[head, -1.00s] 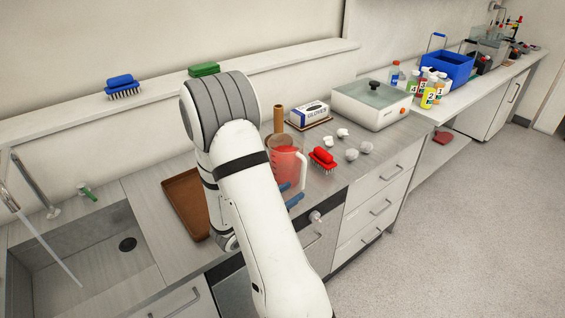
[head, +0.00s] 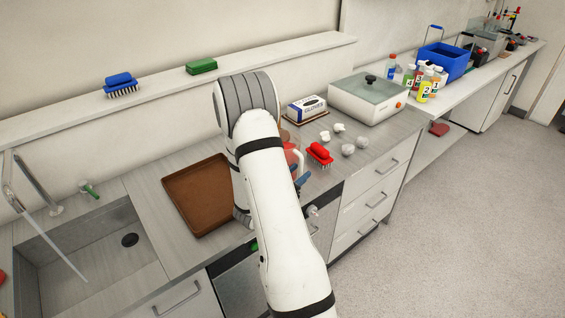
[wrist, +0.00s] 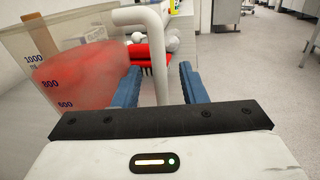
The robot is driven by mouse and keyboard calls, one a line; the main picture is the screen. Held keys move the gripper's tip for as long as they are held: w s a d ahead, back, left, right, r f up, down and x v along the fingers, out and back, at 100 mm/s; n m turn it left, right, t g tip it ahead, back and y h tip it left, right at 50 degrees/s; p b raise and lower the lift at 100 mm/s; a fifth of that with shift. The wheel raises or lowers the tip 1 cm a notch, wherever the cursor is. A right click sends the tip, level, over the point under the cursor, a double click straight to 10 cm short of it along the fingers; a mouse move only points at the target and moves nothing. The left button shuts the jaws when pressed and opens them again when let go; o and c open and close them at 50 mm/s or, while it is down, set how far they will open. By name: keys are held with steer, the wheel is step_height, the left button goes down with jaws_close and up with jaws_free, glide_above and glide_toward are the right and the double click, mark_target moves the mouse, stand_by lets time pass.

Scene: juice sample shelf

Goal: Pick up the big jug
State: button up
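The big jug (wrist: 75,75) is a clear measuring jug with red liquid and marks such as 1000, 800 and 600. In the wrist view it stands at the left, with its pale handle (wrist: 158,60) between the two blue fingers of my gripper (wrist: 158,88). The fingers are apart, with a gap visible on the right side of the handle. In the head view the jug (head: 292,158) is mostly hidden behind my arm. A blue fingertip (head: 303,181) shows at its handle side.
A red brush (head: 320,153) and several white pieces (head: 348,150) lie right of the jug. Behind are a glove box (head: 307,108) and a lidded device (head: 368,98). A brown tray (head: 198,197) lies left of my arm, beside the sink (head: 85,250).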

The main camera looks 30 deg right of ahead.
steer(key=shift+c, duration=0.2)
jaws_close()
steer(key=shift+r, duration=0.1)
stand_by(0.4)
